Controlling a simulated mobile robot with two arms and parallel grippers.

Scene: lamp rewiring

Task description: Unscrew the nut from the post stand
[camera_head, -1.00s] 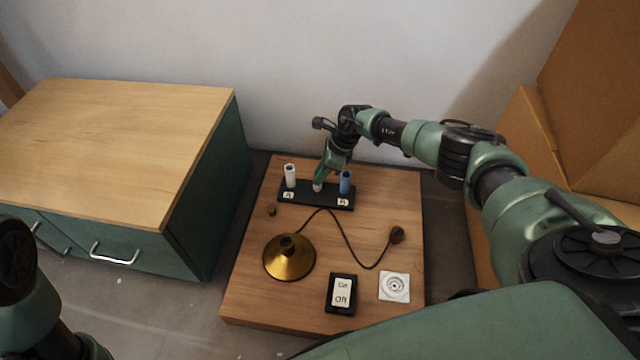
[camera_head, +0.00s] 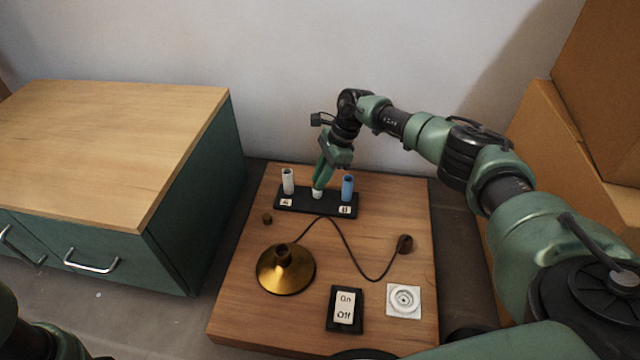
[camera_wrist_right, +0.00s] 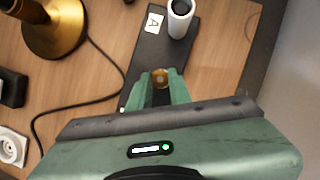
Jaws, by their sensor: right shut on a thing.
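The black post stand (camera_head: 329,209) lies at the back of the wooden board, with a white post (camera_head: 288,181) by label A and a blue post (camera_head: 347,188) by label B. My right gripper (camera_head: 317,190) reaches down to the stand's middle position, between the two posts. In the right wrist view its green fingers (camera_wrist_right: 161,84) are shut on a small brass-coloured nut (camera_wrist_right: 160,77). The stand (camera_wrist_right: 152,48) and white post (camera_wrist_right: 181,17) show beyond it. The fingers hide part of the nut and the middle post. My left gripper is out of view.
On the board (camera_head: 235,300) are a brass lamp base (camera_head: 287,270) with a dark cord, a plug-like brown end (camera_head: 405,243), an On/Off switch (camera_head: 345,310), a white socket (camera_head: 404,300) and a small brown piece (camera_head: 267,218). A green cabinet (camera_head: 190,200) stands left; cardboard boxes (camera_head: 550,130) right.

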